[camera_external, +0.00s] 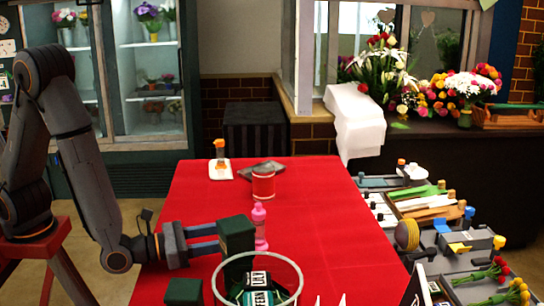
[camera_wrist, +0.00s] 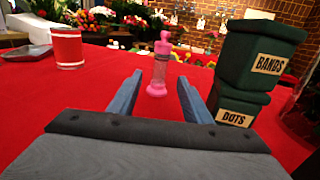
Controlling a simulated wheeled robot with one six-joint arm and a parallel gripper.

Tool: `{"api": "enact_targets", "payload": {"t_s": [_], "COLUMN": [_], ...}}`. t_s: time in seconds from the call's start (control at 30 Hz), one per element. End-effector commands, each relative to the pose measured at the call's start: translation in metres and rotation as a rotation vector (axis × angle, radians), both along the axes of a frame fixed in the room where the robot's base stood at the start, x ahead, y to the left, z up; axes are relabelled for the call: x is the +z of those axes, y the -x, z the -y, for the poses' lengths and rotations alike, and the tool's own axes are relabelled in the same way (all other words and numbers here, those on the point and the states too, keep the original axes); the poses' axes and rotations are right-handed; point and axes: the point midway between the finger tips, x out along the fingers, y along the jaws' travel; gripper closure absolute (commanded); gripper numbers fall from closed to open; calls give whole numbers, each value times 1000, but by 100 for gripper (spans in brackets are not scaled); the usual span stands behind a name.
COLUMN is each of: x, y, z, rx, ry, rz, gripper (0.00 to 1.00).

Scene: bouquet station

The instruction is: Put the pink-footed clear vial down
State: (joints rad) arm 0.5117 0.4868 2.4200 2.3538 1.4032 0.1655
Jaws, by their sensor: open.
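The pink-footed clear vial (camera_external: 260,226) stands upright on the red table, with a pink foot and pink top. In the wrist view the vial (camera_wrist: 160,70) is centred in the gap between my fingers, around or just beyond the tips; I cannot tell which. My gripper (camera_external: 203,238) is open, low over the table, its fingers pointing right. No contact between fingers and vial is visible. The fingertips are partly hidden behind a dark green box in the external view.
The dark green BANDS box (camera_wrist: 262,52) sits on the DOTS box (camera_wrist: 236,104), close beside my right finger. A clear round container (camera_external: 296,283) is at the front. A red cup (camera_external: 263,186) stands farther back. The table's left middle (camera_external: 195,205) is clear.

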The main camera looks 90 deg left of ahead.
Motion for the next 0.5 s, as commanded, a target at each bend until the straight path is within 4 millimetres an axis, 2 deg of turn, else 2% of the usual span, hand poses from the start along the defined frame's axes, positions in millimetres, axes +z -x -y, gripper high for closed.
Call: {"api": "enact_targets", "payload": {"t_s": [0.17, 0.5], "x": [5, 32], "y": [-3, -29], "z": [-1, -10], "rx": [1, 2], "ry": [-1, -1], "rz": [-1, 0], "gripper": [55, 55]}}
